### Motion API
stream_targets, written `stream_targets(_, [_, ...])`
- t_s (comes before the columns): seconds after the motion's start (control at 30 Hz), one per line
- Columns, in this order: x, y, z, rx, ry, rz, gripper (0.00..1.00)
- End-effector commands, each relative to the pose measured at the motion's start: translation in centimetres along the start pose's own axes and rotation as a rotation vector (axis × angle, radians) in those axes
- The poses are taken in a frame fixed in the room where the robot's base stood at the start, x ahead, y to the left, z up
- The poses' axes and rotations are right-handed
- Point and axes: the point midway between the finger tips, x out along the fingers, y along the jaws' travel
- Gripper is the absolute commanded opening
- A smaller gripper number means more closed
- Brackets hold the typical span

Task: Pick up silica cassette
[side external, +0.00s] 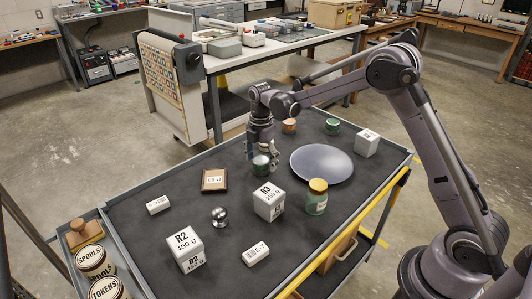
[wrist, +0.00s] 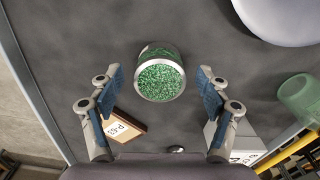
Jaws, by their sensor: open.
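A round metal-rimmed canister with green granules (wrist: 160,78), which fits a silica cassette, stands on the dark cart top. It also shows in the side external view (side external: 261,164), below my gripper. No label on it is legible. My gripper (side external: 262,155) points down over this canister with its fingers open. In the wrist view my gripper (wrist: 160,88) has one blue-padded finger on each side of the canister, with gaps to both. I see no contact. Another green canister (side external: 333,127) and a copper-coloured one (side external: 289,126) stand farther back.
A grey round plate (side external: 322,164) lies right of my gripper. A white R3 block (side external: 269,201), a yellow-lidded green jar (side external: 317,199) and a brown framed square (side external: 214,181) are nearby. An R2 block (side external: 185,250), a metal knob (side external: 219,217) and small white boxes stand toward the front.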

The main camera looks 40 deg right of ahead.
Motion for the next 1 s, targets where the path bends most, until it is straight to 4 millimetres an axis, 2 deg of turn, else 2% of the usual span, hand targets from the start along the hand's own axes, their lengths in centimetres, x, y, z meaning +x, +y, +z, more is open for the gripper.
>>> stream_targets(0.3, [0.58,-0.01,-0.03,0.000,0.000,0.000,0.77])
stream_targets(0.5, [0.56,-0.01,-0.03,0.000,0.000,0.000,0.19])
stream_targets(0.53, [0.56,-0.01,-0.03,0.000,0.000,0.000,0.17])
stream_targets(0.87, [0.44,-0.02,-0.03,0.000,0.000,0.000,0.16])
stream_targets(1.0, [-0.30,-0.01,-0.02,0.000,0.000,0.000,0.16])
